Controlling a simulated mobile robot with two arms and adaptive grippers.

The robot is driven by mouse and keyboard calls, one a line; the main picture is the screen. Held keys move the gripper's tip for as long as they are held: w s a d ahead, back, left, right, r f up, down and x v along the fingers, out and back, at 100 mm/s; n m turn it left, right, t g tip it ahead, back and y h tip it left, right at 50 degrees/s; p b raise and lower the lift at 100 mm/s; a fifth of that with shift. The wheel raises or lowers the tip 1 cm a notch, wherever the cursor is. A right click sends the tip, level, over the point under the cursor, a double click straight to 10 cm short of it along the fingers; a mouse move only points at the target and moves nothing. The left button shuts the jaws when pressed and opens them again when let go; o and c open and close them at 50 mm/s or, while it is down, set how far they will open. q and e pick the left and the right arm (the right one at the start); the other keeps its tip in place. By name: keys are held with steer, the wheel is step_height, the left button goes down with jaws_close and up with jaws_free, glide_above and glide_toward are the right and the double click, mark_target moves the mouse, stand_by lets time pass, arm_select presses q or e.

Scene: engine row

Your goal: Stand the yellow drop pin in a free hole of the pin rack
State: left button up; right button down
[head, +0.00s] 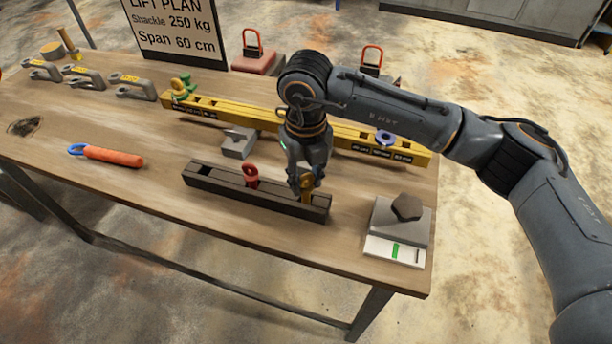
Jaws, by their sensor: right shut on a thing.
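The pin rack (225,186) is a dark bar with holes along its top, lying near the front middle of the table. A red pin (251,175) stands in its middle part. My right gripper (304,186) reaches down over the rack's right end. It is shut on the yellow drop pin (307,188), which looks upright at that end. The fingers partly hide the pin, and I cannot tell how deep its lower end sits in a hole. Holes left of the red pin look free. My left gripper is not in view.
A long yellow beam (350,137) lies behind the rack, with a grey block (238,142) between them. An orange-handled tool (112,156) lies at left, shackles (85,78) at back left. A grey block with a dark hex piece (407,207) stands right of the rack.

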steer(key=shift+f+b, duration=0.4)
steer(key=shift+f, duration=0.05)
steer(key=c, duration=0.9)
jaws_free()
step_height(320, 180, up, 12)
